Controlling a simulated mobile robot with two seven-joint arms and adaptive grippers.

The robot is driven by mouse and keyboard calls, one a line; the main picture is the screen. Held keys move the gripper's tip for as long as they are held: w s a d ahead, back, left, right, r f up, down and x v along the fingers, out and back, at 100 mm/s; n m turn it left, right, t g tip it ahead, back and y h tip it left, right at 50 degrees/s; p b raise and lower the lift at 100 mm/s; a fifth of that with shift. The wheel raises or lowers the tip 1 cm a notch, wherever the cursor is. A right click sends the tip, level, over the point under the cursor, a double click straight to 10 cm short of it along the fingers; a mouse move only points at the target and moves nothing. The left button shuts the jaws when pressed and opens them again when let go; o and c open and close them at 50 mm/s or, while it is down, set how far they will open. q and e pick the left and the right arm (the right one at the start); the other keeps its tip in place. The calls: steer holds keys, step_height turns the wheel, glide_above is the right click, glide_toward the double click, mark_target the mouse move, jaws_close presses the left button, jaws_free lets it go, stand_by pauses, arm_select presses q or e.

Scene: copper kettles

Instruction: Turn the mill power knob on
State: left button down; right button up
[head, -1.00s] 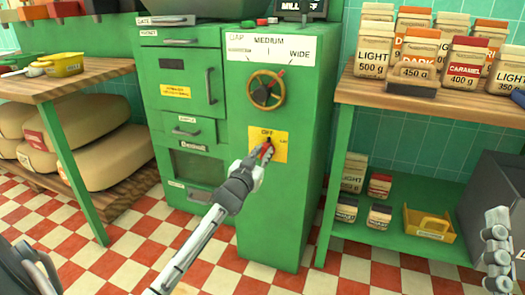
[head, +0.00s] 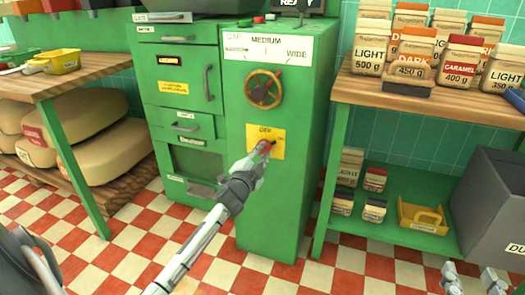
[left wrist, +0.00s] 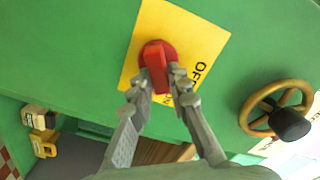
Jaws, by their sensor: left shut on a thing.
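The mill power knob (head: 267,146) is a red handle on a yellow plate (head: 280,150) on the front of the green mill (head: 275,200). In the left wrist view the knob (left wrist: 155,62) lies lengthwise toward the ON lettering, with OFF to one side. My left gripper (head: 262,153) is shut on the knob; its fingertips (left wrist: 159,82) press on both sides of the handle. A screen (head: 290,4) on top of the mill seems to read READY. My right gripper (head: 471,279) is empty at the bottom right, its fingers apart.
A brass handwheel (head: 263,89) sits above the knob under a MEDIUM/WIDE scale (head: 268,46). A wooden-topped bench (head: 440,105) with several bags stands at right, a dark bin (head: 500,205) below.

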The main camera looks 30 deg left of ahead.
arm_select(q)
steer(key=shift+m, duration=0.5)
arm_select(e)
steer(key=shift+d+f, duration=0.1)
steer(key=shift+f, duration=0.15)
arm_select(q)
steer(key=c, duration=1.4)
jaws_free()
steer(key=shift+c, duration=0.2)
arm_select(e)
steer(key=shift+f, duration=0.1)
arm_select(q)
steer(key=v, duration=1.2)
steer(key=shift+s+f, duration=0.1)
steer(key=shift+f, duration=0.05)
arm_select(e)
steer(key=shift+s, duration=0.1)
